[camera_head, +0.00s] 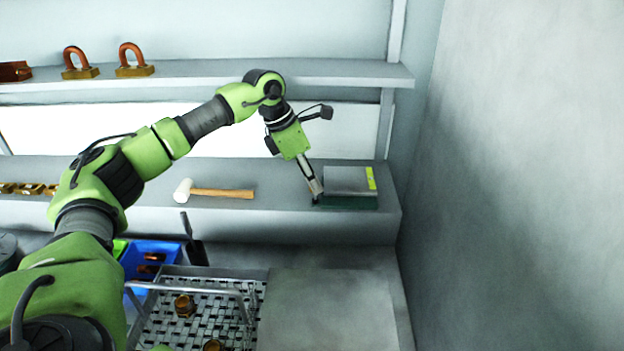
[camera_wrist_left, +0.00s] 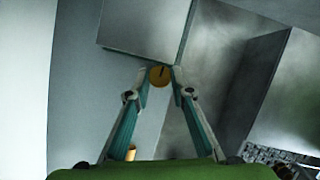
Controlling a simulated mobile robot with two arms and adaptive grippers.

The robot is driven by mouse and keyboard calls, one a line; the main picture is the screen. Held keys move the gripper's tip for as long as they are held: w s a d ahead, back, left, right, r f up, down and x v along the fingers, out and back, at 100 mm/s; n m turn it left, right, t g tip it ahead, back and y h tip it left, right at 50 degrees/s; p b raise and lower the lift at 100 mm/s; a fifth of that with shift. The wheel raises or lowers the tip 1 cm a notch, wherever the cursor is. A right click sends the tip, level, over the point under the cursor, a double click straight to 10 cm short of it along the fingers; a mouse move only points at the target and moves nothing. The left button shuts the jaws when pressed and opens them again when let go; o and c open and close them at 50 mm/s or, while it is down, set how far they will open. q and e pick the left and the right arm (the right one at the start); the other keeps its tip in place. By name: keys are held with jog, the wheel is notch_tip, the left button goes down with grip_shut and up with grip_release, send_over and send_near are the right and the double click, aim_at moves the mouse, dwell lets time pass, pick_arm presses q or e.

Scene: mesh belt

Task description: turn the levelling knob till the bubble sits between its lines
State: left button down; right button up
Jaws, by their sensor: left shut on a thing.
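A grey plate (camera_head: 348,180) on a dark green base (camera_head: 350,203) sits at the right end of the lower shelf. A yellow-green level vial (camera_head: 371,178) is on the plate's right edge; its bubble and lines are too small to make out. My left gripper (camera_head: 316,194) reaches down to the plate's left front corner. In the left wrist view its fingertips (camera_wrist_left: 159,78) are shut on a round yellow knob (camera_wrist_left: 159,74) with a dark mark on top, beside the plate's corner (camera_wrist_left: 145,30). In the head view the knob is hidden by the fingers. My right gripper is not seen.
A white-headed mallet (camera_head: 222,193) lies on the lower shelf (camera_head: 270,208) left of the plate. Copper-looped padlocks (camera_head: 135,62) stand on the upper shelf. Below are a blue crate (camera_head: 140,257) and a wire basket (camera_head: 245,310). A grey wall (camera_head: 520,170) bounds the right.

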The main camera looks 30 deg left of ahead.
pick_arm(q)
jog(key=shift+n, duration=0.3)
jog(key=n+t+y+b, duration=0.1)
jog(key=n, duration=0.2)
jog(key=shift+d+b, duration=0.15)
jog(key=shift+b, duration=0.15)
jog(key=shift+d+n+y+b, duration=0.1)
jog(key=shift+n+y+b, duration=0.5)
jog(key=shift+n, duration=1.1)
jog(key=c, duration=1.8)
grip_release()
jog(key=v, duration=1.2)
jog(key=shift+s+d, duration=0.1)
jog(key=shift+d, duration=0.05)
